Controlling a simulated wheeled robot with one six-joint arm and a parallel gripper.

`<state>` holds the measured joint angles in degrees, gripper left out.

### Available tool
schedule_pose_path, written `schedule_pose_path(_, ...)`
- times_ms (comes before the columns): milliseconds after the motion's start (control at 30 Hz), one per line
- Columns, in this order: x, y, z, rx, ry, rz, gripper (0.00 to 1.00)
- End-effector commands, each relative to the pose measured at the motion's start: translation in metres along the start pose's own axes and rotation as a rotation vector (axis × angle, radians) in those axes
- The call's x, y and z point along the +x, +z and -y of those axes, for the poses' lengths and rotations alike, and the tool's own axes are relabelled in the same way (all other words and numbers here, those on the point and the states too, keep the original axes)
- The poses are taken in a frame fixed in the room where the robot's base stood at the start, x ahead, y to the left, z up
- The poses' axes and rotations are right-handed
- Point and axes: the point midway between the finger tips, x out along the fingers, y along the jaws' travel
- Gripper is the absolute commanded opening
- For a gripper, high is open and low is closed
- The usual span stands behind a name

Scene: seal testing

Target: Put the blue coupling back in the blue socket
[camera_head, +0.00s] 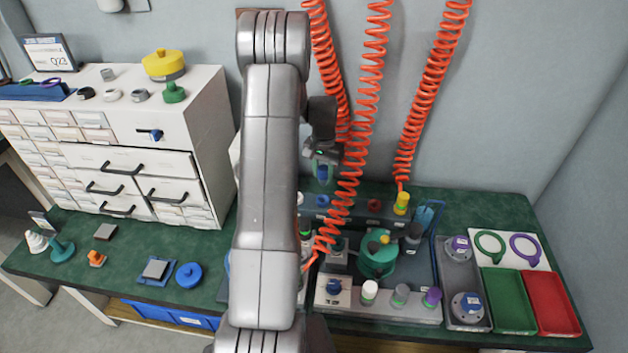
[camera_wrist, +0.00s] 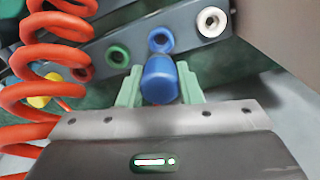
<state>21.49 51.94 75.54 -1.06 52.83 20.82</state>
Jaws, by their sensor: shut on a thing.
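The blue coupling (camera_wrist: 160,82) is held between the pale green fingers of my gripper (camera_wrist: 158,76). In the head view, my gripper (camera_head: 322,160) hangs above the dark rail at the back of the bench, and the coupling (camera_head: 323,172) shows small at its tip. The blue socket (camera_wrist: 160,39) is a blue ring in the rail. In the wrist view it lies just beyond the coupling's end, nearly in line with it, and the two look apart. The socket also shows in the head view (camera_head: 322,200), below the gripper.
The rail also carries a white socket (camera_wrist: 211,22), a green socket (camera_wrist: 118,56), a red socket (camera_wrist: 82,73) and a yellow coupling (camera_head: 401,203). A coiled orange hose (camera_wrist: 45,75) passes close on the left in the wrist view. A teal round fixture (camera_head: 378,260) stands in front.

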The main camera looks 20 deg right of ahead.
Motion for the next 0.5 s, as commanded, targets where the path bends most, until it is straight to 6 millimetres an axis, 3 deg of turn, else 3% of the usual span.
schedule_pose_path(500, 0.028, -0.001, 0.0, 0.0, 0.0, -0.001, 0.07)
